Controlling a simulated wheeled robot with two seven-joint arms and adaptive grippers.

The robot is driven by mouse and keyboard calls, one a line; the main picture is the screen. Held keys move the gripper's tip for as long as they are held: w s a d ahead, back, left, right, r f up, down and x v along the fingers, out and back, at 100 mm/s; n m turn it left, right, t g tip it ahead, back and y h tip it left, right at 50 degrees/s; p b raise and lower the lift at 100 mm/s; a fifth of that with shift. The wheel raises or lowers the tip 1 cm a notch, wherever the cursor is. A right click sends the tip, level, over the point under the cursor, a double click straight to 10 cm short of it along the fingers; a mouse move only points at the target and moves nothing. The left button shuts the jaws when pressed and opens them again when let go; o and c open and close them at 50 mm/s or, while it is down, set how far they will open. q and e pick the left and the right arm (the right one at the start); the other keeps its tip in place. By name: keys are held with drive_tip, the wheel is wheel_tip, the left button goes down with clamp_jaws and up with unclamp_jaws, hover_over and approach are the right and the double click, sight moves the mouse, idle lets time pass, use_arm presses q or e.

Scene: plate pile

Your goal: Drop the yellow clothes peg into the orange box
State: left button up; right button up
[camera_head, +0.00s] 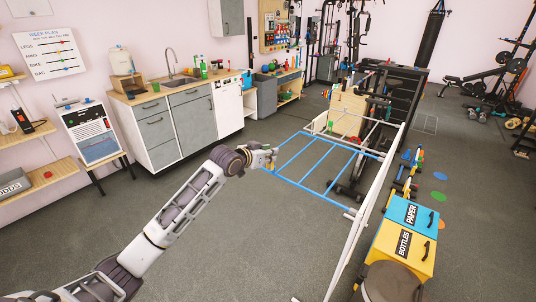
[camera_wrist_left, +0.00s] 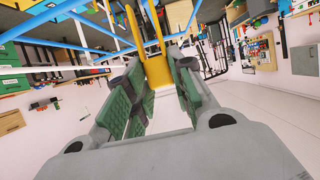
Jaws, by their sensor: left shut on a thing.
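The yellow clothes peg (camera_wrist_left: 156,68) shows in the wrist view between the green-padded fingers of my left gripper (camera_wrist_left: 158,95), its two prongs pointing away from the gripper. The gripper is shut on it. In the head view my left gripper (camera_head: 271,157) is at the left corner of a drying rack's blue rails (camera_head: 315,170); the peg is too small to make out clearly there. I cannot tell whether the peg touches a rail. A yellow-orange box (camera_head: 387,246) labelled BOTTLES stands at the lower right, beyond the rack. I see no other clearly orange box. My right gripper is not in view.
A blue box (camera_head: 398,212) labelled PAPER stands against the BOTTLES box. The rack's white leg (camera_head: 362,225) slants between my left gripper and these boxes. A kitchen counter (camera_head: 178,92) stands at the back left. The floor (camera_head: 245,240) right of my left arm is clear.

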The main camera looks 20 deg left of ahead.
use_arm(q)
drive_tip(key=shift+s+a+r+n+y, duration=0.95)
drive_tip(key=shift+s+r+n+y, duration=1.05)
drive_tip(key=shift+r, duration=3.45)
drive_tip(key=s+d+f, duration=0.1)
drive_tip(key=s+f, duration=0.7)
drive_tip(key=f, duration=0.3)
drive_tip(key=s+d+f, duration=0.1)
drive_tip(key=s+f, duration=0.6)
drive_tip(key=f, duration=0.5)
drive_tip(key=shift+s+d+f+t, duration=0.2)
drive_tip(key=shift+s+d+t, duration=0.1)
drive_tip(key=shift+s+t, duration=0.1)
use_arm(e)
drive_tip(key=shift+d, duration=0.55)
